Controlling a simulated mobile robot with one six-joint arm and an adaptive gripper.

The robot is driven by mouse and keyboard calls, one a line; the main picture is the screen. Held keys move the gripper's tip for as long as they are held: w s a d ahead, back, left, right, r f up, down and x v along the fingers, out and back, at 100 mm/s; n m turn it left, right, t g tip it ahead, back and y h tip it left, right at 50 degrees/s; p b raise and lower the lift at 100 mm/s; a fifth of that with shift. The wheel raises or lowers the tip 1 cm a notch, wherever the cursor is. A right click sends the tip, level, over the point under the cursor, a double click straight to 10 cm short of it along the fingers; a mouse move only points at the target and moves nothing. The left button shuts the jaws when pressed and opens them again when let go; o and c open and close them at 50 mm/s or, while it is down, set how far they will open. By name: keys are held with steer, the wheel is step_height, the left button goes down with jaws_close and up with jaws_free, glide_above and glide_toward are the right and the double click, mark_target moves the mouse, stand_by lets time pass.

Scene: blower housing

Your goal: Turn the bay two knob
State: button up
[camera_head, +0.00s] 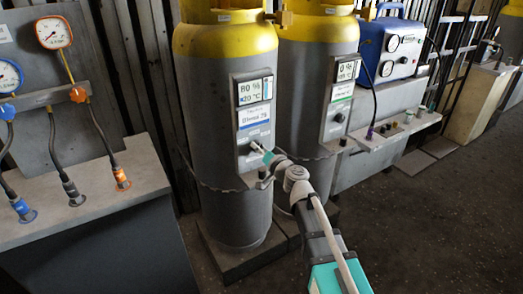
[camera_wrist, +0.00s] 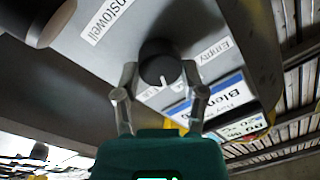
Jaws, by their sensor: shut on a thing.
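Two grey cylinders with yellow tops stand side by side in the head view. The left cylinder (camera_head: 222,110) carries a panel with a display (camera_head: 254,89) reading 80 % and 20 °C. My gripper (camera_head: 262,158) is at the lower part of this panel, largely hiding its knob there. In the wrist view a round black knob (camera_wrist: 160,64) with a white pointer line sits between my two fingertips (camera_wrist: 160,75), and my gripper is shut on it. Labels (camera_wrist: 212,50) (camera_wrist: 106,20) lie on either side of the knob. No bay number is readable.
The right cylinder (camera_head: 310,95) has a similar panel with its own black knob (camera_head: 339,117). A chain crosses both cylinders. A bench with gauges (camera_head: 53,33) and hoses stands left, a blue unit (camera_head: 392,48) right.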

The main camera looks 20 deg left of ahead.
steer(key=m, duration=0.7)
steer(key=shift+w+a+f+t+b, duration=0.1)
steer(key=shift+t+b, duration=0.2)
steer(key=shift+t, duration=0.1)
steer(key=o, duration=1.2)
steer(key=shift+c, duration=0.2)
